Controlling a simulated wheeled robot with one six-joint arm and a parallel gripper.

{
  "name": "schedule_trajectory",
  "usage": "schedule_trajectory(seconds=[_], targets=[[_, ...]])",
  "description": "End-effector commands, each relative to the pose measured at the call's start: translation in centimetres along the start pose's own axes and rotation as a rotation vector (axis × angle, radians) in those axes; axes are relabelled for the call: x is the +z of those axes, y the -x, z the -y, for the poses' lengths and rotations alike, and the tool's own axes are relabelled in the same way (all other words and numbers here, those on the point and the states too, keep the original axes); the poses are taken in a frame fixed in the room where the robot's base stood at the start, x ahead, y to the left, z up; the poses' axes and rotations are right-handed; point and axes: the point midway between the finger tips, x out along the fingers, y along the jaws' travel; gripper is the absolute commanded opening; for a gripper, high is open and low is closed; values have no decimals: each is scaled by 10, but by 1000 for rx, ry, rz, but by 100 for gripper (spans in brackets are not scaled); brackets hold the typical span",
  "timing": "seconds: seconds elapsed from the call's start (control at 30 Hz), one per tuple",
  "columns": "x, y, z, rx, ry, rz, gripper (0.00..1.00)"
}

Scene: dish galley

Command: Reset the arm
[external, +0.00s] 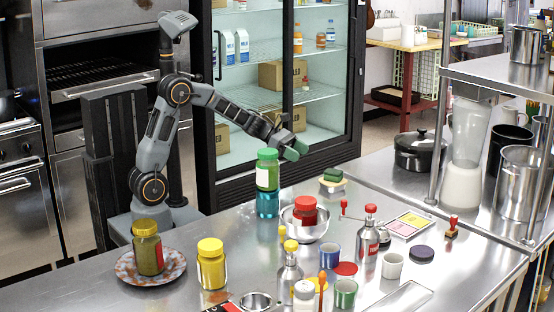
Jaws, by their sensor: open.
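My gripper (294,149) is at the end of my outstretched arm, above the counter and close to the upper right of a green-lidded jar (267,173). It is open, and no object shows held in it. The jar is green with a white label. It stands upright on top of a teal container (267,204). The view does not settle whether my fingers touch the jar lid.
A steel bowl (318,234) with a red-lidded jar (305,209), a yellow jar (211,265), a plate (127,268) bearing a yellow-lidded jar (147,250), stacked sponges (332,181), bottles and cups crowd the steel counter. A glass-door fridge (335,80) stands behind.

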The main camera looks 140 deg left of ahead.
Motion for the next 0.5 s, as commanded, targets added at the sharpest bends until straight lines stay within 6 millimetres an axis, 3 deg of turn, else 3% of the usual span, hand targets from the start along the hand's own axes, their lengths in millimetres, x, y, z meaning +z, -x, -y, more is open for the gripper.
schedule_trajectory(seconds=[0.37,0.5], targets=[[4,-1,3,-4,1,4,68],[34,-10,31,-35,25,41,68]])
